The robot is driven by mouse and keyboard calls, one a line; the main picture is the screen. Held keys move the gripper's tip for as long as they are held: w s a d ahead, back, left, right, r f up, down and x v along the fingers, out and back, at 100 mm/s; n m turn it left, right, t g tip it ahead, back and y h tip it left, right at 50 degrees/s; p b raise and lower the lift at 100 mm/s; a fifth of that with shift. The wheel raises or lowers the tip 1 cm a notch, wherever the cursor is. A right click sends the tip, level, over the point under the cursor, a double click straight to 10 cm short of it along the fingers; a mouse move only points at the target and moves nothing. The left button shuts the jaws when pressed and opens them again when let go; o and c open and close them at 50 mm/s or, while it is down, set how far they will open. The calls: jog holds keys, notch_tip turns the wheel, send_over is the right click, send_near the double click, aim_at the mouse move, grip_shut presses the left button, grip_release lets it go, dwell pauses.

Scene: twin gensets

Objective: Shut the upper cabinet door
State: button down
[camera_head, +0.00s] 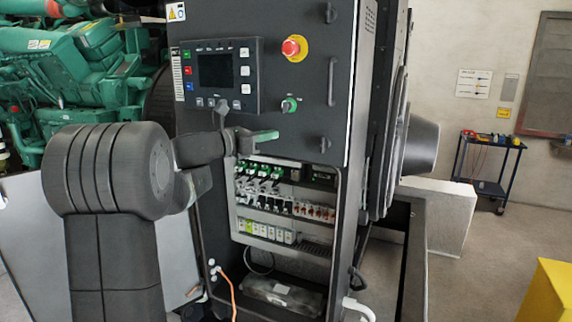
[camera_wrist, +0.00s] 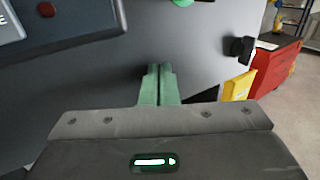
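The upper cabinet door (camera_head: 300,110) is a dark grey panel with a display, a red emergency stop button (camera_head: 294,48), a green knob (camera_head: 289,104) and black handle and latches along its right side. A light edge shows down its right side; I cannot tell how far it stands from the frame. My gripper (camera_head: 266,136) is in front of the door's lower part, below the knob. In the wrist view the green fingers (camera_wrist: 158,85) are together with nothing between them, pointing at the grey door face (camera_wrist: 125,70). I cannot tell whether they touch it.
Below the door, the open lower compartment (camera_head: 285,205) shows breakers and wiring. A green engine (camera_head: 75,75) stands at the left. A trolley (camera_head: 488,165) stands by the right wall, a yellow object (camera_head: 548,292) at the lower right. Floor is clear between them.

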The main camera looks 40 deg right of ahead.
jog(key=w+a, duration=0.1)
jog(key=a, duration=0.6)
jog(key=shift+a+b, duration=0.2)
jog(key=shift+b, duration=0.15)
dwell(0.5)
jog(key=shift+w, duration=0.1)
jog(key=s+d, duration=0.1)
jog(key=d, duration=0.7)
jog(key=shift+d+p, duration=0.2)
jog(key=shift+p, duration=0.2)
jog(key=shift+s, duration=0.1)
